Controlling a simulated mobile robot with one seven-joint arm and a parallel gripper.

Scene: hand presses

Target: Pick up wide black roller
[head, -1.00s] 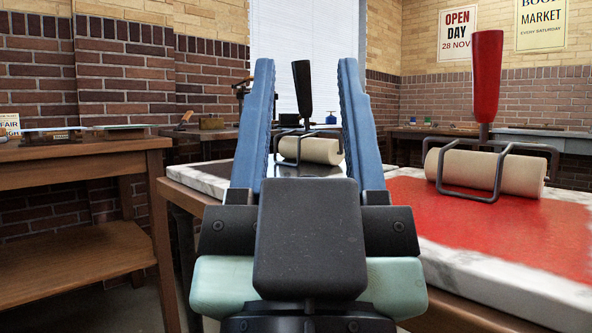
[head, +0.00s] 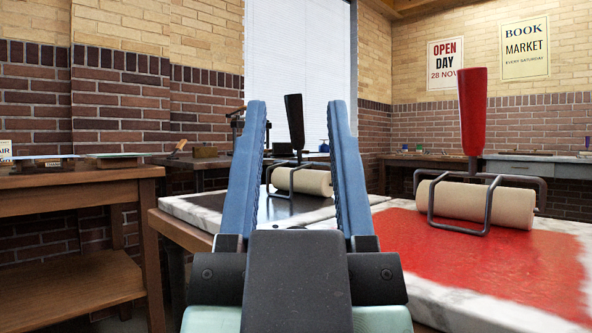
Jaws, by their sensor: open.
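The roller with the black handle (head: 294,121) has a cream cylinder (head: 306,181) in a dark wire frame. It rests on a black ink patch (head: 285,210) on a marble slab. My gripper (head: 298,108) has two blue fingers spread apart, with nothing between them that it grips. The roller shows between the fingers, farther off and apart from them. The right finger hides a small part of the roller's right side. A second roller with a red handle (head: 473,112) has a cream cylinder (head: 484,202) and stands on red ink (head: 490,265) to the right.
A wooden table (head: 80,172) with a lower shelf stands at the left. The marble slab's pale edge (head: 190,210) lies close to my left finger. Benches (head: 545,158) with small items line the back wall. The red roller's frame stands to the right of my right finger.

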